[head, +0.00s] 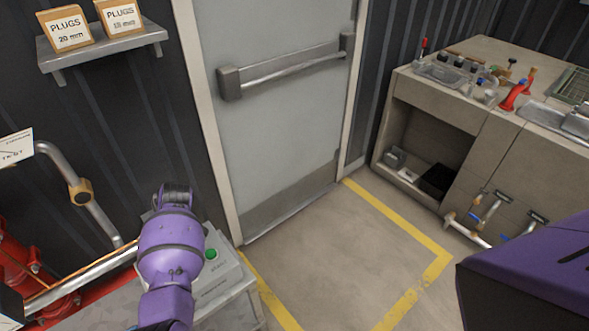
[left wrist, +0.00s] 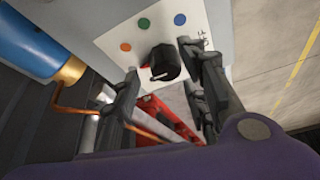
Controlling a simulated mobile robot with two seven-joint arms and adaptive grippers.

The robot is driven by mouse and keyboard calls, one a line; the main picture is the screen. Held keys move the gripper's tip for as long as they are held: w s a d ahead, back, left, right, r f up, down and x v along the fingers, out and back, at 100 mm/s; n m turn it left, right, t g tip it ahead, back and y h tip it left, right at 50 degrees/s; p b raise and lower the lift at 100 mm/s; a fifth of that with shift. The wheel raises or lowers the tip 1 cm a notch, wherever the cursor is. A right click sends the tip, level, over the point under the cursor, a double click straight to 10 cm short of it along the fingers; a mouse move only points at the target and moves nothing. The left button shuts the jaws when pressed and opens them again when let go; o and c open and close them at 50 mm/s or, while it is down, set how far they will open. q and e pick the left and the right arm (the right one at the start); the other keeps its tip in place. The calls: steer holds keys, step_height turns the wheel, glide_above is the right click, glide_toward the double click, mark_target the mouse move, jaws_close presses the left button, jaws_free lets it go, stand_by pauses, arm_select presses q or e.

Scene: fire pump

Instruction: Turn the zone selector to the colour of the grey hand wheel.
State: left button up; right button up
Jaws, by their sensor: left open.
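The zone selector is a black knob (left wrist: 163,62) on a pale plate (left wrist: 112,42) in the left wrist view. Orange (left wrist: 126,47), green (left wrist: 144,23) and blue (left wrist: 180,19) dots lie around it. A pale mark shows on the knob's lower left; which dot it indicates I cannot tell. My left gripper (left wrist: 159,62) is open, with a finger on each side of the knob; contact is unclear. In the head view my purple left arm covers the knob, and a green round spot (head: 211,254) shows beside it on a grey cabinet (head: 232,285). No grey hand wheel is recognisable. My right gripper is out of view.
Red pipework (head: 18,262) and a bent grey pipe (head: 85,195) stand at the left. A blue cylinder (left wrist: 30,40) with a brass end is close to the left finger. A door (head: 275,130) is behind; a workbench (head: 480,110) stands right. Floor (head: 340,250) between is clear.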

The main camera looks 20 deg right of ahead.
arm_select(q)
steer(key=v, duration=1)
steer(key=shift+r, duration=0.3)
steer(key=shift+d, duration=0.15)
